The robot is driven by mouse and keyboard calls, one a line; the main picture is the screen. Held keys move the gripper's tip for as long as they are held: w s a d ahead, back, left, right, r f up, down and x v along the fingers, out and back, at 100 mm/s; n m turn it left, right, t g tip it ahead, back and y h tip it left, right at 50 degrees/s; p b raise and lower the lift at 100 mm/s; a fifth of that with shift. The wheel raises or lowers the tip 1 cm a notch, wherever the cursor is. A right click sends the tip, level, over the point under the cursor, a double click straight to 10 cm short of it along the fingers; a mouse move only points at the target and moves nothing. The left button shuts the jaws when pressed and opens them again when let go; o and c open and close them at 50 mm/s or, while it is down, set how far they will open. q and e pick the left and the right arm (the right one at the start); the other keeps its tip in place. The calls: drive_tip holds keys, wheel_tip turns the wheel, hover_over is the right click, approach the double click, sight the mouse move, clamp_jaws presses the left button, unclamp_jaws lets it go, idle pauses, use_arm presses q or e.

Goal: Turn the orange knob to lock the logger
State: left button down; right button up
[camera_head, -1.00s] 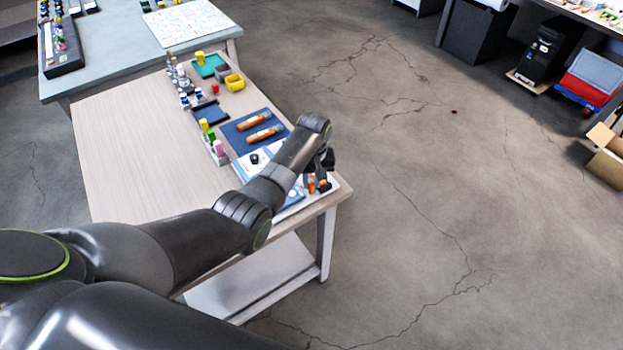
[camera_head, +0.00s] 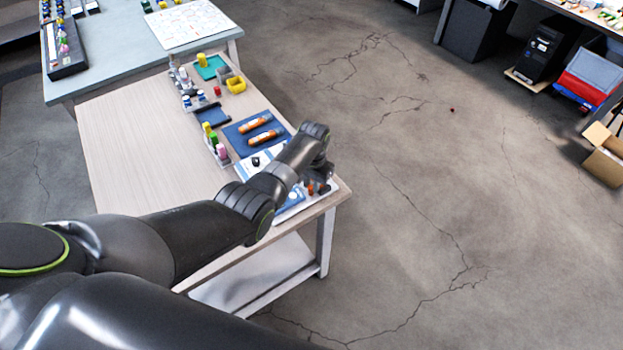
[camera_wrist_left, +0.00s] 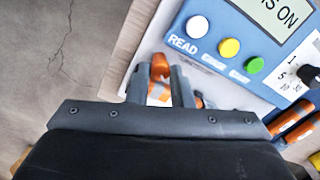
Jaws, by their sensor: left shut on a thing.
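My left gripper (camera_wrist_left: 160,82) is shut on an orange piece (camera_wrist_left: 160,66), seemingly the orange knob, between its two dark fingers. In the head view, my left gripper (camera_head: 320,178) is over the near right corner of the wooden table; an orange part (camera_head: 311,188) shows beside it. A blue panel (camera_wrist_left: 228,28) with a display ending in "ON" lies just beyond the gripper in the wrist view. It has white, yellow and green buttons and a black dial (camera_wrist_left: 309,73). The lower part of the held piece is hidden. My right gripper is out of view.
Two orange cylinders (camera_head: 257,123) lie on a dark blue mat (camera_head: 234,135) behind the panel. The table's left half (camera_head: 140,150) is clear.

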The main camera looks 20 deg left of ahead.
use_arm(q)
drive_tip(key=m+p, duration=0.1)
drive_tip(key=m, duration=0.4)
drive_tip(key=shift+r, duration=0.1)
drive_tip(key=shift+m+p, duration=0.65)
drive_tip(key=shift+m, duration=1.75)
drive_tip(key=c, duration=1.3)
unclamp_jaws()
drive_tip(key=shift+r, duration=0.35)
wheel_tip(320, 180, up, 17)
drive_tip(key=p, duration=0.1)
drive_tip(key=shift+s+d+f+p, duration=0.15)
drive_tip(key=shift+s+f+p, duration=0.05)
drive_tip(key=shift+s+p, duration=0.1)
